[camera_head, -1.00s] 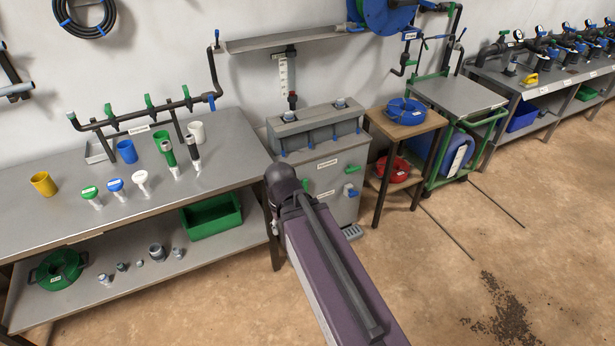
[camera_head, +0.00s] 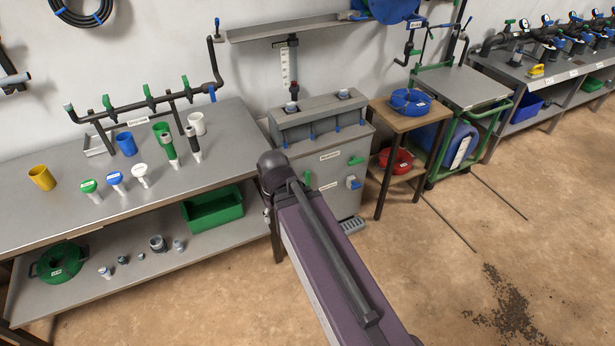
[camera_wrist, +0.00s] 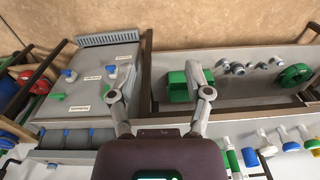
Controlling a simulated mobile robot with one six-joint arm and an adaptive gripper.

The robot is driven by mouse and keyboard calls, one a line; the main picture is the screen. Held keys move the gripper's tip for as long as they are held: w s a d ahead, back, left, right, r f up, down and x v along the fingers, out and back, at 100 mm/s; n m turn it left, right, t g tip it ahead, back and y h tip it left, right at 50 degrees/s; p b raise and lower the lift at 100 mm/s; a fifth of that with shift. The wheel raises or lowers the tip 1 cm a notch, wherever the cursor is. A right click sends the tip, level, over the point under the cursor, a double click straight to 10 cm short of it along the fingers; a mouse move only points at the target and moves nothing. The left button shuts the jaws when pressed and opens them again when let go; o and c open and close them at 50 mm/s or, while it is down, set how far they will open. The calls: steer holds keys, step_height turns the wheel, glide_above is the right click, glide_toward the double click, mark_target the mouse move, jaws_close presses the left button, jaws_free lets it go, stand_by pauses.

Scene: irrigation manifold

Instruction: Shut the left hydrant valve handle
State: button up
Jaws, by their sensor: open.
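A grey cabinet (camera_head: 330,203) carries valve handles on its front; its labels are too small to read. A green handle (camera_head: 307,179) is at the front's left, beside my arm, and shows near one finger in the wrist view (camera_wrist: 105,89). At the right are a green handle (camera_head: 355,160) and a blue handle (camera_head: 353,183). The wrist view shows the cabinet roughly upside down, with another blue-topped fitting (camera_wrist: 123,59) by a fingertip. I cannot tell which handle is the hydrant's. My gripper (camera_wrist: 160,68) is open and empty; my arm hides it in the head view.
A workbench (camera_head: 60,215) with funnels, cups and a green bin (camera_head: 213,211) on its lower shelf stands left. A small wooden table (camera_head: 400,128) with coiled hoses and a green-framed cart (camera_head: 460,88) stand right. The floor (camera_head: 450,280) in front is mostly clear.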

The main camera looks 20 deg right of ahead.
steer(key=w+f+n+t+y+b, duration=0.2)
steer(key=w+f+t+y+b, duration=0.15)
steer(key=w+f+b, duration=0.75)
steer(key=m+t+h+b, duration=0.25)
steer(key=t+b, duration=1.15)
steer(key=b, duration=2.6)
glide_toward(309, 176)
steer(key=s, duration=0.3)
steer(key=shift+w+a+n+h+p, duration=0.1)
steer(key=shift+a+n+h+p, duration=0.05)
steer(key=shift+n+h+p, duration=0.2)
steer(key=shift+w, duration=0.15)
steer(key=w, duration=1.3)
steer(key=shift+w+a, duration=0.25)
steer(key=shift+a, duration=0.05)
